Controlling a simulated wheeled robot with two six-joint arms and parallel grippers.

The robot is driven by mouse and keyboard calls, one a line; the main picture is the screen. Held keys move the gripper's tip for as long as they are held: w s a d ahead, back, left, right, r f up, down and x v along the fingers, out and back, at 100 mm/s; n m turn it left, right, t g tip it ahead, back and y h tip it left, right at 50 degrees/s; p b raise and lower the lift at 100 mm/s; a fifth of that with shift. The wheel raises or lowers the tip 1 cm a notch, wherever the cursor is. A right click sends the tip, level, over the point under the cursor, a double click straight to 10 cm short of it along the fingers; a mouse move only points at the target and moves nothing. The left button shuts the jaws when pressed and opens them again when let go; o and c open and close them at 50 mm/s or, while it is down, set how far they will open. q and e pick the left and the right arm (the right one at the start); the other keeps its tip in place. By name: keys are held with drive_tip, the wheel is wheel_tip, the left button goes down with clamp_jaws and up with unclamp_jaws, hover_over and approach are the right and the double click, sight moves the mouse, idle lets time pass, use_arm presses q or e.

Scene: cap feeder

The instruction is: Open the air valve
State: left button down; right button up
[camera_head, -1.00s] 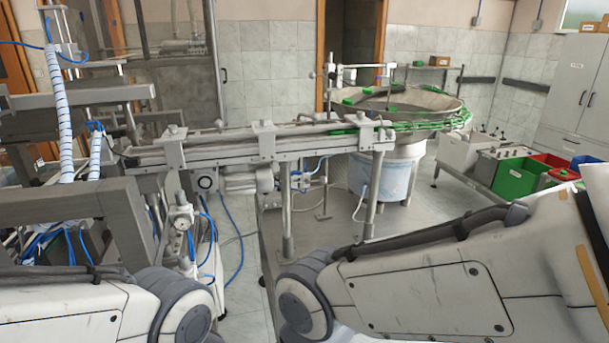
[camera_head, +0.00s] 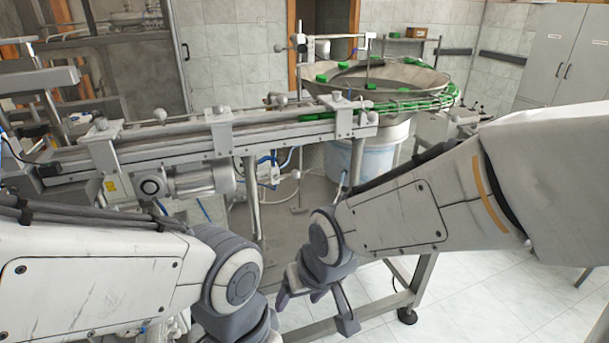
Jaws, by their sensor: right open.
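I cannot pick out the air valve for certain. Thin blue air hoses (camera_head: 266,160) run to small fittings (camera_head: 270,174) below the conveyor, behind its legs. My right gripper (camera_head: 316,308) hangs below its wrist at the lower middle, with its dark fingers spread and nothing between them. It is in front of and below the conveyor, apart from it. My left arm (camera_head: 120,270) comes in from the left, and its wrist (camera_head: 240,280) runs down out of the bottom edge, so its fingers do not show. This arm hides the area below the left part of the conveyor.
The conveyor (camera_head: 190,146) crosses from the left to the round bowl feeder (camera_head: 385,78) with green caps. A motor (camera_head: 205,180) hangs under the conveyor. A metal frame (camera_head: 420,275) stands low behind my right gripper. A grey cabinet (camera_head: 570,55) stands at the back right. Tiled floor shows at the lower right.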

drive_tip(key=w+a+f+m+t+y+b, duration=0.1)
drive_tip(key=w+a+m+t, duration=0.15)
drive_tip(key=w, duration=0.85)
drive_tip(key=w+a+f+m+t+b, duration=0.1)
drive_tip(key=w+m+t, duration=0.3)
drive_tip(key=w, duration=0.7)
drive_tip(key=m+t+h+b, duration=0.1)
drive_tip(key=m+t+h, duration=0.1)
drive_tip(key=m+t, duration=0.55)
approach(296, 176)
drive_tip(key=w, duration=0.2)
drive_tip(key=shift+n+t, duration=0.4)
drive_tip(key=w+p, duration=0.1)
drive_tip(key=w, duration=0.1)
drive_tip(key=w+p, duration=0.1)
drive_tip(key=w, duration=0.5)
drive_tip(key=shift+a+f+p, duration=0.35)
drive_tip(key=shift+a+p, duration=0.05)
drive_tip(key=shift+w+a+f+y, duration=0.1)
drive_tip(key=shift+w+y, duration=0.2)
drive_tip(key=shift+w, duration=0.4)
clamp_jaws()
